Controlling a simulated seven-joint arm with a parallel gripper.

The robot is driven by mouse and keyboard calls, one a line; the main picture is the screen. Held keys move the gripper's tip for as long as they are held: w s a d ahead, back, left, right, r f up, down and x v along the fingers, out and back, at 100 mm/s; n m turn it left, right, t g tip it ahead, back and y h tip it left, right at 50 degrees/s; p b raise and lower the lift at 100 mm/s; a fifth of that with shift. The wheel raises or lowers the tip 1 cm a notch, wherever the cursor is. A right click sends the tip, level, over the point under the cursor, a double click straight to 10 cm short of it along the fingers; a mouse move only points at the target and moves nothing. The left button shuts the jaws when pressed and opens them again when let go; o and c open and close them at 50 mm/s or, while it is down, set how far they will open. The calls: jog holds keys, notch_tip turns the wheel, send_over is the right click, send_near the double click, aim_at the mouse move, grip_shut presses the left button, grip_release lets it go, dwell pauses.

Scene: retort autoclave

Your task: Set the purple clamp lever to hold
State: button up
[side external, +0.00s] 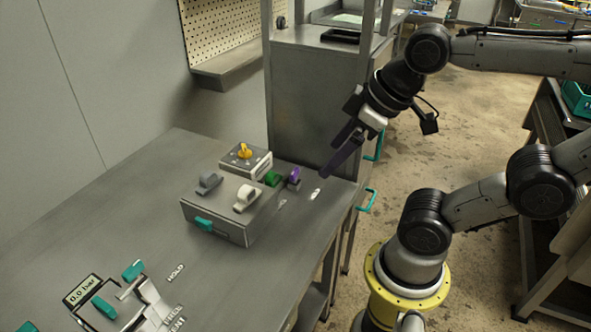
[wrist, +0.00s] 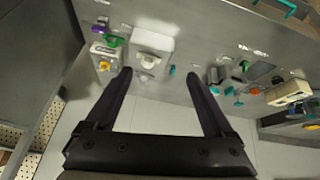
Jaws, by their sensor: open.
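The purple clamp lever (side external: 294,174) stands up on the workbench beside the green lever (side external: 272,178), behind the right end of a grey control box (side external: 222,229). In the wrist view the purple lever (wrist: 98,29) is small, at the upper left. A small pale label (side external: 315,194) lies on the bench to its right, too small to read. My gripper (side external: 326,172) points down to the right of the purple lever, apart from it. In the wrist view my gripper (wrist: 159,73) has its two dark fingers wide apart with nothing between them.
The grey box carries a grey knob, a white knob (side external: 245,198) and a teal handle (side external: 203,224). A box with a yellow knob (side external: 243,151) stands behind. A pressure display (side external: 82,290) and teal levers are at the front. A metal cabinet (side external: 312,105) rises behind the purple lever.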

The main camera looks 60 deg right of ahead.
jog(key=w+d+r+n+g, duration=0.1)
jog(key=w+d+r, duration=0.15)
jog(key=w, duration=0.35)
jog(key=m+g, duration=0.2)
jog(key=g, duration=0.3)
send_over(295, 171)
notch_tip(295, 171, down, 13)
notch_tip(295, 171, down, 14)
jog(key=shift+r, duration=0.15)
jog(key=shift+c, duration=0.3)
grip_shut()
